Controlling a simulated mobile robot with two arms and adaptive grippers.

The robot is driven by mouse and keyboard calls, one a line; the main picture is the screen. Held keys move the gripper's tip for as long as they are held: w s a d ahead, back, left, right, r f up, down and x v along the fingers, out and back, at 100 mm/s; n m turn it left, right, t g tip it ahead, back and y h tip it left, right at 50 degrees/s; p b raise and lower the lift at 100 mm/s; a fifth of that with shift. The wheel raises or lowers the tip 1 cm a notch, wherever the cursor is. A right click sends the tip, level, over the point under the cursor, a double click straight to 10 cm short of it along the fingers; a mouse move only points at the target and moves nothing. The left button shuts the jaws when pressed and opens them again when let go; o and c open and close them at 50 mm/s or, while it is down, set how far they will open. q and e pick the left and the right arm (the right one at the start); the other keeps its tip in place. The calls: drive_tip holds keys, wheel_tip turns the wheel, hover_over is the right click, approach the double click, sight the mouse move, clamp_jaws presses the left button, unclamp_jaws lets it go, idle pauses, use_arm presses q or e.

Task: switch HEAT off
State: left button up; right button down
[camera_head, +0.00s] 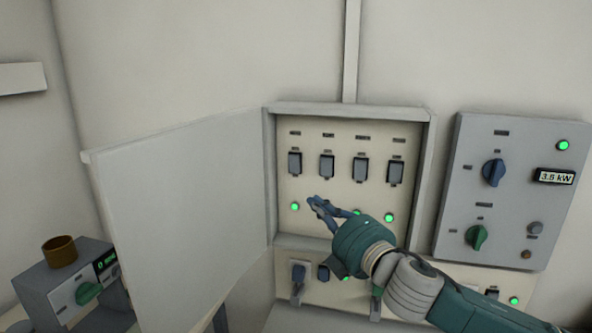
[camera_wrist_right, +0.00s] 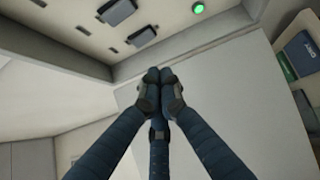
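An open wall cabinet (camera_head: 352,110) holds a beige panel with a row of several dark switches: far left (camera_head: 295,163), second (camera_head: 327,167), third (camera_head: 360,170) and far right (camera_head: 396,172). Their labels are too small to read, so I cannot tell which is HEAT. Green lamps (camera_head: 295,206) glow below them. My right gripper (camera_head: 314,201) is in front of the panel, below the second switch, and hides part of the lamp row. In the right wrist view its fingertips (camera_wrist_right: 160,78) are together with nothing between them. My left gripper is not in view.
The cabinet door (camera_head: 180,195) stands open to the left. A lower panel has more switches (camera_head: 298,272), partly behind my right arm. A grey box with a blue knob (camera_head: 493,172), a green knob (camera_head: 476,236) and a 3.8 kW display (camera_head: 555,177) is at right. An instrument (camera_head: 65,295) carries a brown cup (camera_head: 59,251).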

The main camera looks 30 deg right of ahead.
drive_tip(key=shift+w+a+r+n+t+y, duration=0.1)
drive_tip(key=shift+a+r+n+t+y, duration=0.15)
drive_tip(key=shift+r, duration=0.4)
drive_tip(key=shift+w+a+r+n+t+y, duration=0.15)
drive_tip(key=shift+r+n, duration=0.2)
drive_tip(key=shift+r, duration=0.25)
drive_tip(key=p, duration=0.5)
approach(294, 170)
drive_tip(key=w+a+r, duration=0.3)
drive_tip(key=w+a, duration=0.1)
drive_tip(key=shift+w+d, duration=0.8)
drive_tip(key=shift+d, duration=0.05)
drive_tip(key=shift+w+d+p, duration=0.3)
drive_tip(key=shift+d+p, duration=0.1)
drive_tip(key=shift+d, duration=0.1)
